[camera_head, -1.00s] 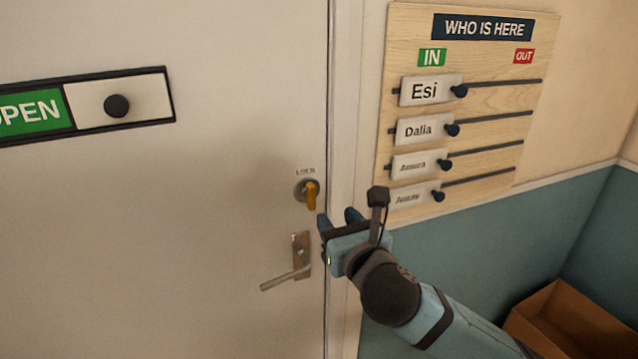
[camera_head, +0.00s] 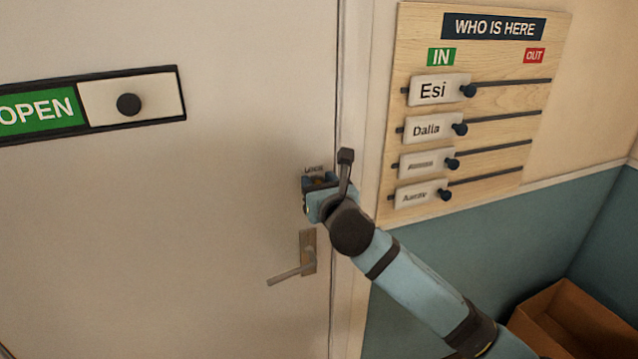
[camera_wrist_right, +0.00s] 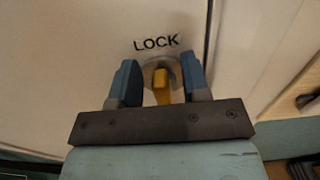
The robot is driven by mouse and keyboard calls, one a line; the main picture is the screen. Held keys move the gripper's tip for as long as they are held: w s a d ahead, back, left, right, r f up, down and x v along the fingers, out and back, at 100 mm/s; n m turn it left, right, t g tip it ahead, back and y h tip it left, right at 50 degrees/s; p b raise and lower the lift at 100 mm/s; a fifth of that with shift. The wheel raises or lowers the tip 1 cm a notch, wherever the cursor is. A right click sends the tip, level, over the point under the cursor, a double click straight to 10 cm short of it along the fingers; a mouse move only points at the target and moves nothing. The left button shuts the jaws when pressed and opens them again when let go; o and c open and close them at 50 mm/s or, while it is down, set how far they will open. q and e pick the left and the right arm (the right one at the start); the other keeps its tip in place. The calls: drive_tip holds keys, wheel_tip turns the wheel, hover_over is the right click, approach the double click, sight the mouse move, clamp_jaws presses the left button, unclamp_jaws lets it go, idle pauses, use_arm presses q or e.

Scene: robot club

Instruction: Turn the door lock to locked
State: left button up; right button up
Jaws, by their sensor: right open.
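The door lock is a yellow thumb-turn (camera_wrist_right: 161,85) on a round metal plate under the word LOCK on the white door (camera_head: 230,230). In the right wrist view the turn stands about upright between the two blue fingers of my right gripper (camera_wrist_right: 161,82), with a gap on each side. In the head view my right gripper (camera_head: 320,183) is at the lock and covers most of it. It is open. My left gripper is not in view.
A metal door handle (camera_head: 292,273) sits just below the lock. An OPEN slider sign (camera_head: 128,104) is on the door at left. A wooden name board (camera_head: 475,110) hangs on the wall at right, and a cardboard box (camera_head: 570,325) stands at lower right.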

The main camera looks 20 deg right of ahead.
drive_tip(key=c, duration=0.8)
drive_tip(key=shift+s+m, duration=0.1)
drive_tip(key=shift+m, duration=0.2)
drive_tip(key=shift+d+m+p, duration=0.3)
drive_tip(key=shift+m+p, duration=0.8)
drive_tip(key=m, duration=0.1)
drive_tip(key=m+p, duration=0.1)
drive_tip(key=m, duration=0.1)
drive_tip(key=shift+d+f+m+p, duration=0.3)
drive_tip(key=shift+d, duration=0.05)
drive_tip(key=shift+d+f+m+p, duration=0.25)
drive_tip(key=shift+f+m, duration=0.15)
drive_tip(key=shift+m, duration=1.55)
drive_tip(key=shift+d+f+m+p, duration=0.2)
drive_tip(key=shift+f+m, duration=0.25)
drive_tip(key=shift+m, duration=1.45)
drive_tip(key=shift+d+f+m+p, duration=0.15)
drive_tip(key=shift+f+m+p, duration=0.2)
drive_tip(key=shift+m, duration=1.6)
